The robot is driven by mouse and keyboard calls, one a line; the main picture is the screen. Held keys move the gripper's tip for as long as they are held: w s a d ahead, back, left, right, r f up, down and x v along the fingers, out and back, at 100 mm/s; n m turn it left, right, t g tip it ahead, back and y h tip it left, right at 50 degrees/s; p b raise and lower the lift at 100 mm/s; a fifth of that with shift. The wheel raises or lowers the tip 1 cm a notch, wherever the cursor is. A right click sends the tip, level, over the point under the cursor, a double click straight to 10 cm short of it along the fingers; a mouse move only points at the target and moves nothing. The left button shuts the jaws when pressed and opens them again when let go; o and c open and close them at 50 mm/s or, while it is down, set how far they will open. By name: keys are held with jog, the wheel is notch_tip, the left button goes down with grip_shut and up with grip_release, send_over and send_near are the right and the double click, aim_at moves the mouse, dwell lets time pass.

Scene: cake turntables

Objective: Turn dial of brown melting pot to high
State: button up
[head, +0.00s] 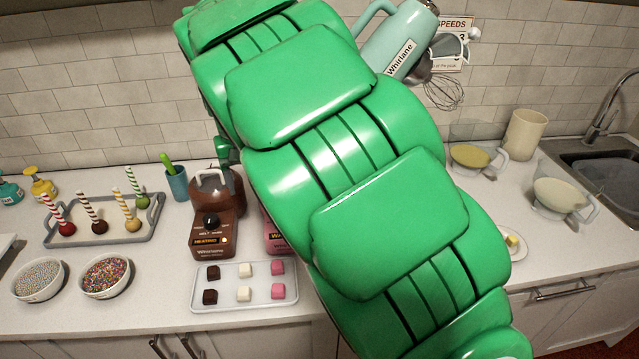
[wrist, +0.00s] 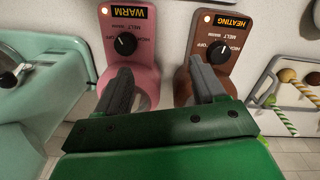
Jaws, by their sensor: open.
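The brown melting pot (head: 203,242) stands on the counter left of my arm in the head view. Its black dial (head: 211,221) is on the sloped front panel above a lit HEATING display. In the wrist view the pot's panel (wrist: 232,36) is at upper right, upside down, with the dial (wrist: 216,52) showing. The dial's exact setting is too small to read. My gripper (wrist: 160,66) is open and empty. Its right finger appears close to the brown pot's dial; contact cannot be told. Its left finger is below the pink pot's dial.
A pink melting pot (wrist: 135,28) reading WARM stands beside the brown one, mostly hidden by my arm in the head view. A tray of small cubes (head: 230,304) lies in front. A cake-pop tray (head: 92,240) and sprinkle bowls (head: 106,291) are left. A mint mixer (head: 400,45) stands behind.

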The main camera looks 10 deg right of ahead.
jog(key=s+d+r+m, duration=0.1)
jog(key=s+d, duration=0.3)
jog(key=d, duration=0.3)
jog(key=s+d+r, duration=0.2)
jog(key=s+d, duration=0.2)
jog(key=d, duration=0.3)
jog(key=shift+s+d+r+m+g, duration=0.25)
jog(key=shift+s+r+m+g, duration=0.05)
jog(key=shift+m, duration=0.1)
jog(key=c, duration=0.3)
jog(key=n+t, duration=0.1)
jog(key=n, duration=1.6)
send_over(211, 218)
jog(key=shift+y, duration=0.3)
jog(key=f, duration=0.7)
jog(key=shift+s, duration=0.3)
jog(key=shift+w+f, duration=0.15)
jog(key=shift+f, duration=1.85)
jog(key=shift+w+f, duration=0.1)
jog(key=shift+f, duration=1.9)
